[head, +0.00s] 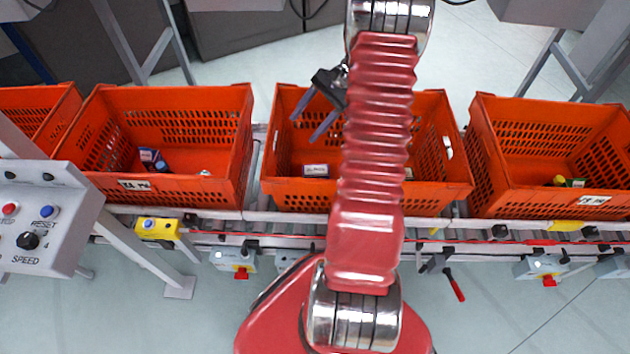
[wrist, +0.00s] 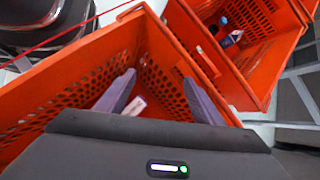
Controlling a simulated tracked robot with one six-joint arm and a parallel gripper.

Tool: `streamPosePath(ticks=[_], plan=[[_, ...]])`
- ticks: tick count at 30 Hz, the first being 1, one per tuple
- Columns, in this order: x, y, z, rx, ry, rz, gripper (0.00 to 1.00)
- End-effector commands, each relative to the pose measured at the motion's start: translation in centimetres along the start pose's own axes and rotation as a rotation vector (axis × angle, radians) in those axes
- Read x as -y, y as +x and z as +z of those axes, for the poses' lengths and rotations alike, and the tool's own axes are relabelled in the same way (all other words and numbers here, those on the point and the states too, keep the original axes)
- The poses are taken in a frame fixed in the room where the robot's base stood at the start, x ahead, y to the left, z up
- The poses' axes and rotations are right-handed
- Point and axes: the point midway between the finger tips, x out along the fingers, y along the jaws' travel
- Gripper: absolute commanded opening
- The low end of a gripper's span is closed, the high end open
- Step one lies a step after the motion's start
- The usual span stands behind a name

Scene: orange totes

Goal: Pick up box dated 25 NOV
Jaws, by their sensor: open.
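A small pale box (head: 315,170) lies inside the middle orange tote (head: 300,193), toward its left part. Its print is too small to read, so I cannot tell its date. My gripper (head: 312,120) is open and empty above the left part of this tote. In the wrist view my two fingers (wrist: 158,98) point down into the tote (wrist: 45,85), and a pale box (wrist: 134,105) shows between them, below and apart from them. My arm hides much of the tote's middle in the head view. A small pale item (head: 408,174) shows just right of the arm.
The left tote (head: 215,190) holds a dark blue and white box (head: 152,158) and other small items. The totes stand on a conveyor (head: 470,232). A control panel (head: 45,215) stands at the left.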

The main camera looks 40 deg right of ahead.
Motion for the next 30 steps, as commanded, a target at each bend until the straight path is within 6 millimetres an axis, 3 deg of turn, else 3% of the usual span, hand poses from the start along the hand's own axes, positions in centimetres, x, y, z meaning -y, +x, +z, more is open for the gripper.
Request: streamPosePath(ticks=[3, 18, 24, 30], plan=[[-1.3, 0.6, -3.7, 0.047, 0.096, -0.045, 0.62], [-8.5, 3.7, -16.7, 0.247, 0.452, -0.252, 0.62], [-10.8, 4.8, -19.5, 0.3, 0.535, -0.311, 0.62], [-11.2, 5.0, -20.0, 0.311, 0.552, -0.324, 0.62]])
